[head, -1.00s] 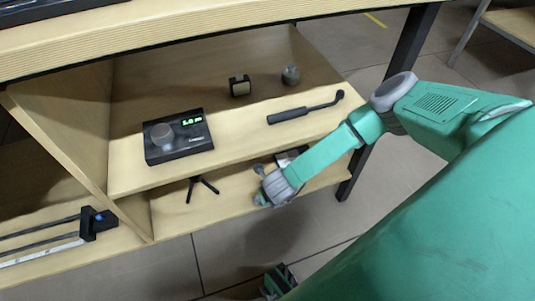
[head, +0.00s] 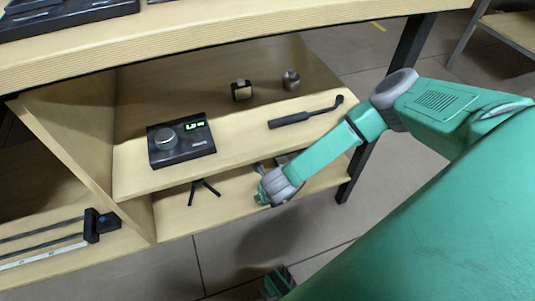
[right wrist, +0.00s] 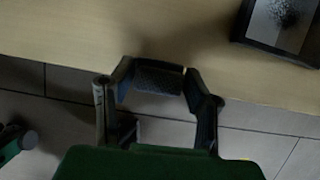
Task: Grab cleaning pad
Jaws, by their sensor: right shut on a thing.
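My right gripper (head: 264,194) is at the front of the lower shelf in the head view, seen from above with its fingers mostly hidden. In the right wrist view its fingers (right wrist: 158,90) are closed around a small dark, rough-textured block (right wrist: 158,78), apparently the cleaning pad. The block is held at the front edge of the pale wooden shelf (right wrist: 110,35); I cannot tell whether it touches the wood.
A dark-framed tray (right wrist: 285,25) with a grey patch lies on the lower shelf beside the gripper. A small black tripod (head: 203,189) stands to its left. The upper shelf (head: 240,135) holds a scale (head: 180,140), a black-handled tool (head: 305,113) and a metal cylinder (head: 291,79).

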